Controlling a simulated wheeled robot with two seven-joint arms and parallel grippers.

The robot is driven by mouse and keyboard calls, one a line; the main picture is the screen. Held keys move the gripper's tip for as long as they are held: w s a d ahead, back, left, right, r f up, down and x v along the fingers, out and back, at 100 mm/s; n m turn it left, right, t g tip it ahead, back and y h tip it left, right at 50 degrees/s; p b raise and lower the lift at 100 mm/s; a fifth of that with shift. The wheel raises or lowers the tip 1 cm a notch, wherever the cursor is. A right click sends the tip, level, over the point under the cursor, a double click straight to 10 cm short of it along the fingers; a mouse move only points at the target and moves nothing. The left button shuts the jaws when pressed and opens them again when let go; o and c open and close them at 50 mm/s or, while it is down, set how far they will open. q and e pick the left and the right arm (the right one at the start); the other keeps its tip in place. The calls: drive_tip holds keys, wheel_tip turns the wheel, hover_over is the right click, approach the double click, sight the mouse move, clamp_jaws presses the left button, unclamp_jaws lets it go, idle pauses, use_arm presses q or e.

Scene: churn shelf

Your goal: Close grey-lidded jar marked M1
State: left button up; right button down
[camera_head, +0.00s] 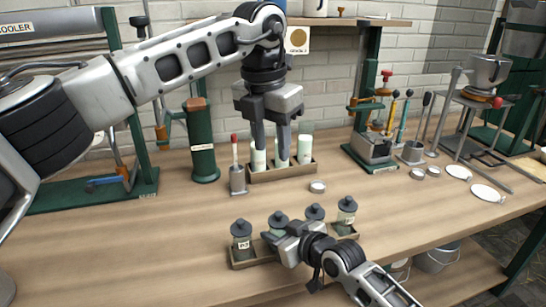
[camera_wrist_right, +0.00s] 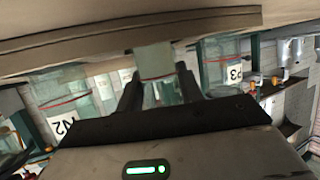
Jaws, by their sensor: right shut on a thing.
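Several glass jars with dark grey lids stand in a shallow wooden tray (camera_head: 243,264) at the front of the bench: a left jar (camera_head: 241,243), a second jar (camera_head: 278,231), a third jar (camera_head: 315,213) and a right jar (camera_head: 347,212). I cannot read M1 on any of them. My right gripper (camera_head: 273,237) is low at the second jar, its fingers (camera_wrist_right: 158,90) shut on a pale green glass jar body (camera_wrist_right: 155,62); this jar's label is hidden. The lids look seated on the jars. My left gripper (camera_head: 270,140) points down, open and empty, before the back bottle rack.
The bottle rack (camera_head: 262,178) holds several pale bottles. A red-topped tool in a grey holder (camera_head: 238,180) and a green cylinder (camera_head: 203,145) stand left of it. The bench middle is otherwise clear.

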drive_tip(key=c, duration=0.8)
unclamp_jaws()
drive_tip(key=shift+c, duration=0.2)
drive_tip(key=shift+d, duration=0.1)
drive_tip(key=v, duration=1.5)
drive_tip(key=shift+s+d+r, duration=0.2)
drive_tip(key=shift+s+r, duration=0.05)
drive_tip(key=shift+s, duration=0.05)
